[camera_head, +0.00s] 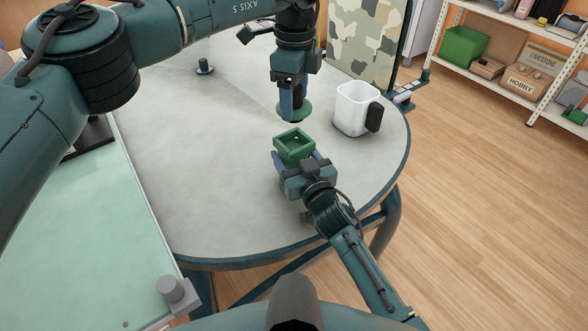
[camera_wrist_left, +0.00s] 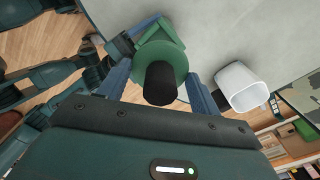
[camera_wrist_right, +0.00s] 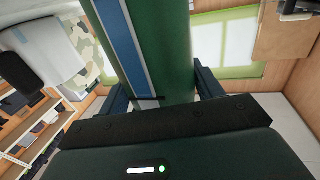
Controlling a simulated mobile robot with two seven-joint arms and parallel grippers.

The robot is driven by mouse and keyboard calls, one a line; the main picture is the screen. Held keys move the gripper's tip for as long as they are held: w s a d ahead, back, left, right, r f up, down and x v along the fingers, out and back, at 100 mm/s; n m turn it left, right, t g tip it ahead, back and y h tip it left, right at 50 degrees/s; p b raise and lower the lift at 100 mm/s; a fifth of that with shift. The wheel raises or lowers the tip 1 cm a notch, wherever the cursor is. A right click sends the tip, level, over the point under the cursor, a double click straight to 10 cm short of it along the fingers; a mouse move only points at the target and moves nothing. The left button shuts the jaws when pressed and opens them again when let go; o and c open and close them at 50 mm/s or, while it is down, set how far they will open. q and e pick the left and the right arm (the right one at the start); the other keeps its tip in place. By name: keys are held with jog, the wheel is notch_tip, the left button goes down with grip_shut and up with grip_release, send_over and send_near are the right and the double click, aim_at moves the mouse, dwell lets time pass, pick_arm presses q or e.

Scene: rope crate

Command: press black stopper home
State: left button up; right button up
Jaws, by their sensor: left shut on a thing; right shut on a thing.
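The black stopper, a black knob on a round green flange, is in the left wrist view (camera_wrist_left: 160,83); its flange shows in the head view (camera_head: 303,110). My left gripper (camera_head: 291,112) points down and is shut on it. A green square block with an open recess (camera_head: 294,146) sits just below, apart from the flange in the head view. My right gripper (camera_head: 300,164) is shut on this block from the near side. The block's green side fills the middle of the right wrist view (camera_wrist_right: 175,60). The stopper's underside is hidden.
A white mug with a black handle (camera_head: 355,108) stands right of the grippers on the round grey table (camera_head: 190,170). A small dark peg on a round base (camera_head: 204,67) stands at the back left. The table's left and front are clear.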

jog(key=c, duration=0.4)
pick_arm(q)
send_over(294, 148)
jog(key=shift+f, duration=2.45)
pick_arm(e)
jog(key=shift+o, duration=0.2)
pick_arm(q)
jog(key=shift+f, duration=0.1)
jog(key=shift+f, duration=0.8)
jog(key=shift+f, duration=0.65)
jog(key=o, duration=1.1)
jog(key=shift+r, duration=0.15)
notch_tip(294, 148, up, 12)
jog(key=shift+f, duration=0.1)
